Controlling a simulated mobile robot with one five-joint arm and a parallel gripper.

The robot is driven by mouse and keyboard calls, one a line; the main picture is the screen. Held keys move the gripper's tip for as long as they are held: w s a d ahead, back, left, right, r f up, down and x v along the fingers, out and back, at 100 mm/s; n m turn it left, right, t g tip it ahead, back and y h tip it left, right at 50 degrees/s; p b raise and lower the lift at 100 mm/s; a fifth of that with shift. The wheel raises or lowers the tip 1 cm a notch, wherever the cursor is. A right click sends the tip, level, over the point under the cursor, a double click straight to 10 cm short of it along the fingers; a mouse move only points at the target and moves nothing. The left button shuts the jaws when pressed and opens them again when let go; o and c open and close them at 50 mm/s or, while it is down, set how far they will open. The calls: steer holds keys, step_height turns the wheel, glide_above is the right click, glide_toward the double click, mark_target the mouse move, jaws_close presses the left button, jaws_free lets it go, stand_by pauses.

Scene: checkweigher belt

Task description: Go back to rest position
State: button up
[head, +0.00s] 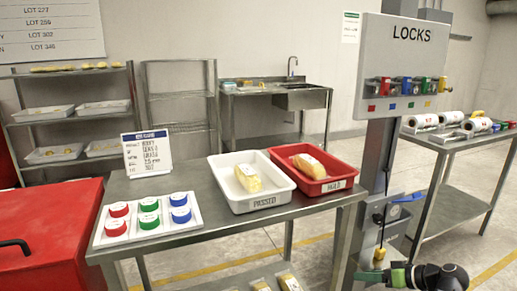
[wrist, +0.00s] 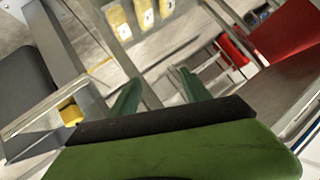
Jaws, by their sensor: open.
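My gripper (head: 368,277) is low at the bottom right of the head view, in front of the foot of the post, with its green fingers pointing left. In the wrist view, the two green fingers of my gripper (wrist: 157,80) stand apart with nothing between them. The gripper is open and empty. Part of the arm behind it is cut off by the bottom edge of the head view.
A grey post with a LOCKS board (head: 412,60) stands close beside my gripper. The steel table (head: 215,222) to the left bears a white PASSED tray (head: 262,201) and a red HOLD tray (head: 338,184). Yellow packs (wrist: 120,22) lie low down.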

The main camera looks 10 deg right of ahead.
steer(key=a+r+g+h+p, duration=0.2)
steer(key=a+r+g+p, duration=0.1)
steer(key=a+r+p, duration=0.5)
steer(key=a+r+m+g+h+p, duration=0.1)
steer(key=a+r+g+h+p, duration=0.2)
steer(key=a+r+p, duration=0.6)
steer(key=w+a+r+m+g+h+p, duration=0.1)
steer(key=a+r+g+h+p, duration=0.1)
steer(key=a+r+p, duration=0.7)
steer(key=shift+g+h+p, duration=0.3)
steer(key=shift+g+p, duration=0.2)
steer(key=shift+p, duration=3.35)
steer(key=shift+a+f, duration=0.1)
steer(key=shift+f, duration=0.1)
